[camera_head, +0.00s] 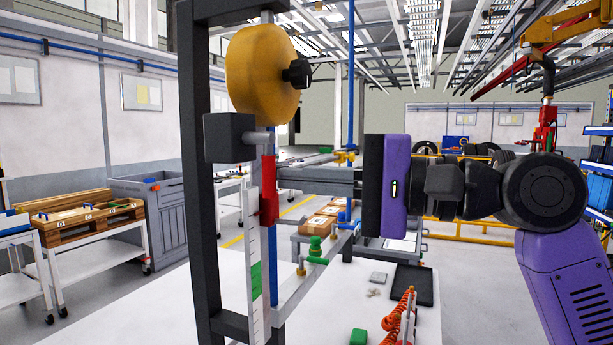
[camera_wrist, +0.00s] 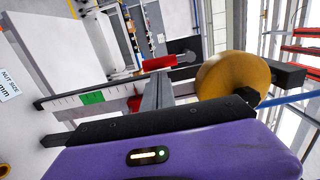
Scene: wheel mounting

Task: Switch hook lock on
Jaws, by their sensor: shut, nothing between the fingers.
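My gripper (camera_head: 285,178) reaches in from the right with its purple hand, its grey fingers shut with nothing between them. A red block (camera_head: 268,190) sits on an upright white scale with a green band, mounted on a dark frame. My fingertips are close to the block's right side; I cannot tell whether they touch. In the wrist view my gripper (camera_wrist: 158,76) ends just below the red block (camera_wrist: 160,63). A yellow drum (camera_head: 258,75) with a black knob (camera_head: 297,73) is above, on the same frame. No part is clearly recognisable as the hook lock.
The dark upright frame (camera_head: 196,150) stands left of my gripper. A white table (camera_head: 330,300) below holds a black tray (camera_head: 412,284), an orange coiled hose (camera_head: 397,318) and small green parts. A red hoist piece (camera_head: 545,128) hangs at the right. Carts with wooden pallets stand at the left.

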